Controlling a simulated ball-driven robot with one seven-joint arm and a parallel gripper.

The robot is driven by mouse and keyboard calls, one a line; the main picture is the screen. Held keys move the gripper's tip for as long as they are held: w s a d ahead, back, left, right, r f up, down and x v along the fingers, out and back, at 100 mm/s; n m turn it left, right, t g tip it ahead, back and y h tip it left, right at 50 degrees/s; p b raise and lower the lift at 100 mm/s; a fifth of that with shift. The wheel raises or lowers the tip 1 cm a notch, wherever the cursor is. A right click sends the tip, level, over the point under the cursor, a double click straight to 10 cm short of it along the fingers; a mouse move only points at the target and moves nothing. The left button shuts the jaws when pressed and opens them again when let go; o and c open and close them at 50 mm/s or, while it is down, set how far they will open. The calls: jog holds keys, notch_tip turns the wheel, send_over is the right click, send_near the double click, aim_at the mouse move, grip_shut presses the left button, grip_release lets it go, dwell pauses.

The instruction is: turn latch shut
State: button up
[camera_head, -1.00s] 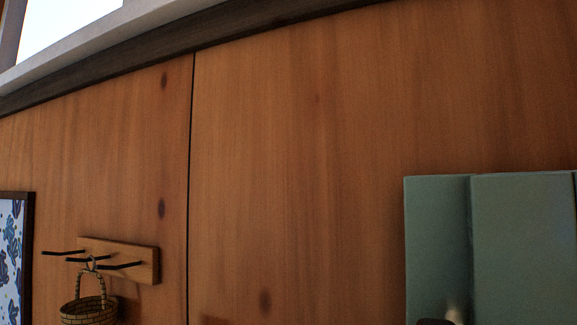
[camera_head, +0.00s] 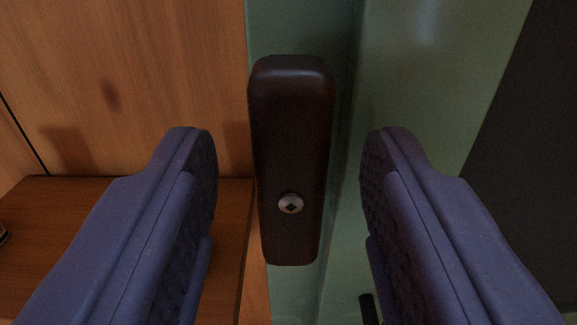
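The latch (camera_head: 290,130) is a dark brown rounded bar with a round metal pivot near its lower end. It stands upright in the middle of the view, in front of a green frame (camera_head: 300,25). My gripper (camera_head: 288,150) is open, with one blue padded finger on each side of the latch. There is a gap between each finger and the latch, and I see no contact.
A wooden plank wall (camera_head: 120,80) is at the left, with a brown wooden surface (camera_head: 50,230) below it. A dark area (camera_head: 535,130) lies to the right of the green panel. A small dark bar (camera_head: 369,308) shows low beside the right finger.

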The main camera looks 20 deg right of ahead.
grip_shut()
jog(key=shift+n, duration=0.3)
jog(key=n+b, duration=0.1)
jog(key=n, duration=0.2)
jog(key=shift+a+n, duration=0.1)
jog(key=shift+n, duration=0.2)
jog(key=n+b, duration=0.1)
jog(key=n, duration=0.3)
jog(key=shift+a+f, duration=0.1)
jog(key=n, duration=0.5)
jog(key=shift+w+a+f, duration=0.1)
jog(key=n, duration=0.2)
jog(key=n+p, duration=0.1)
jog(key=n, duration=0.1)
jog(key=shift+f+n, duration=0.2)
jog(key=shift+n, duration=0.1)
